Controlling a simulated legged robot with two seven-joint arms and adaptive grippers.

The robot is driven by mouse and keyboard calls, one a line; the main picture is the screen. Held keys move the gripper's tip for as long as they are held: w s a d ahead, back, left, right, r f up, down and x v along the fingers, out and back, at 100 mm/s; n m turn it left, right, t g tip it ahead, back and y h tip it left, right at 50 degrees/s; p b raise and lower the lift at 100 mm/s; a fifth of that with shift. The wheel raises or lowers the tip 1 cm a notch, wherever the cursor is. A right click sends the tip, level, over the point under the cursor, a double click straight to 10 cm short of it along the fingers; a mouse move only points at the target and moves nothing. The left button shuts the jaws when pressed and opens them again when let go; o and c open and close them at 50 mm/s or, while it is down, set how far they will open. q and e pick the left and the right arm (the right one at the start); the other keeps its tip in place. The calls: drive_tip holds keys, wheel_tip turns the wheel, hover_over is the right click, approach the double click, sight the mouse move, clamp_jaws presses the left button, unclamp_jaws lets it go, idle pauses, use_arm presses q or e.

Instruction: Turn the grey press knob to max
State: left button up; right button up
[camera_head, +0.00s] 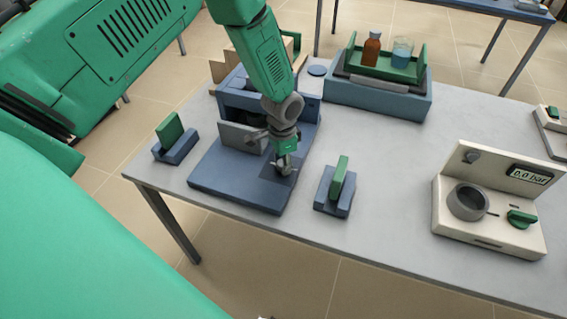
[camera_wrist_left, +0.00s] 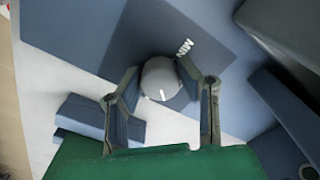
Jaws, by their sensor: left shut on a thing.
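The grey press knob (camera_wrist_left: 160,76) shows in the left wrist view as a round pale grey cap on a dark square panel (camera_wrist_left: 209,35) of the blue press. A short white mark is on its near side, and the label MIN is printed just beyond it to the upper right. My left gripper (camera_wrist_left: 162,100) is shut on the knob, one finger on each side. In the head view my left gripper (camera_head: 284,168) reaches down to the front right of the blue press (camera_head: 240,180), and its fingers mostly hide the knob. My right gripper is not in view.
Blue blocks with green upright plates stand left (camera_head: 174,140) and right (camera_head: 336,188) of the press. A cream device (camera_head: 488,205) reading 0.0 bar stands at the right. A blue unit with a green tray (camera_head: 385,88) is behind. The table (camera_head: 385,165) between them is clear.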

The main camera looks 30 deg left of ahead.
use_arm(q)
drive_tip(key=m, duration=0.3)
drive_tip(key=shift+w+a+r+m, duration=0.15)
drive_tip(key=shift+w+m, duration=0.05)
drive_tip(key=shift+m, duration=0.1)
drive_tip(key=shift+w+m, duration=0.1)
drive_tip(key=shift+m, duration=1.6)
drive_tip(key=shift+r, duration=0.1)
drive_tip(key=o, duration=1.1)
drive_tip(key=shift+o, duration=0.2)
drive_tip(key=shift+s, duration=0.2)
wheel_tip(320, 180, up, 12)
drive_tip(key=shift+f, duration=0.2)
drive_tip(key=shift+a, duration=0.1)
